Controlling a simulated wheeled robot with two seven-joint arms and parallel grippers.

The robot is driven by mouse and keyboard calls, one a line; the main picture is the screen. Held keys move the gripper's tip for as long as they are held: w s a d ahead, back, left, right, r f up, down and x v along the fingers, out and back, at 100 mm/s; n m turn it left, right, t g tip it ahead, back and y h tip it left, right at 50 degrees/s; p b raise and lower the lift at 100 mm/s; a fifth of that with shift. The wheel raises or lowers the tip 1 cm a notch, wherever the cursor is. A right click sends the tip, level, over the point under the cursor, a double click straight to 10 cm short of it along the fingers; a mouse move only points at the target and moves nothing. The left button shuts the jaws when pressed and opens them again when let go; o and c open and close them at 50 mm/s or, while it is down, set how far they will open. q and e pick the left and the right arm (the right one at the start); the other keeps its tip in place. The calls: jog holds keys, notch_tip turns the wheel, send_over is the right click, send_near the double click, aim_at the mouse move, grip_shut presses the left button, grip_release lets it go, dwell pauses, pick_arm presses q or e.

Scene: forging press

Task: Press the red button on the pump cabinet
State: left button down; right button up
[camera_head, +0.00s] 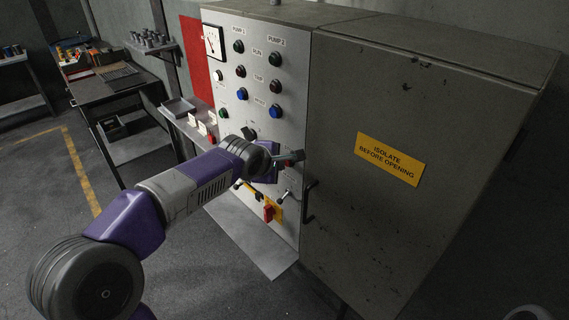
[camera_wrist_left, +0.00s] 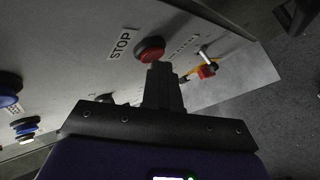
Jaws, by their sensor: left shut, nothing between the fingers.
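The pump cabinet (camera_head: 265,62) has a light grey control panel facing left, with a dark door beside it. In the left wrist view a round red button (camera_wrist_left: 150,47) sits on the panel beside a STOP label (camera_wrist_left: 122,43). My left gripper (camera_head: 292,157) reaches the lower part of the panel, where the arm and gripper largely hide the button in the head view. Its closed, empty fingers (camera_wrist_left: 162,72) point at the button and overlap its lower edge in the wrist view. I cannot tell whether they touch it. My right gripper is not in view.
A red rotary switch on a yellow plate (camera_head: 269,211) and lever handles lie below the gripper. Blue and dark buttons are higher on the panel. A workbench (camera_head: 105,85) stands behind left.

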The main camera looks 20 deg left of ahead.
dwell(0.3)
pick_arm(q)
jog(key=shift+s+a, duration=0.25)
jog(key=shift+s, duration=0.5)
jog(key=shift+b, duration=0.3)
jog(key=s, duration=0.1)
jog(key=s+a, duration=0.1)
jog(key=s, duration=0.1)
jog(key=s+a, duration=0.1)
jog(key=shift+s+b, duration=0.3)
jog(key=shift+b, duration=0.1)
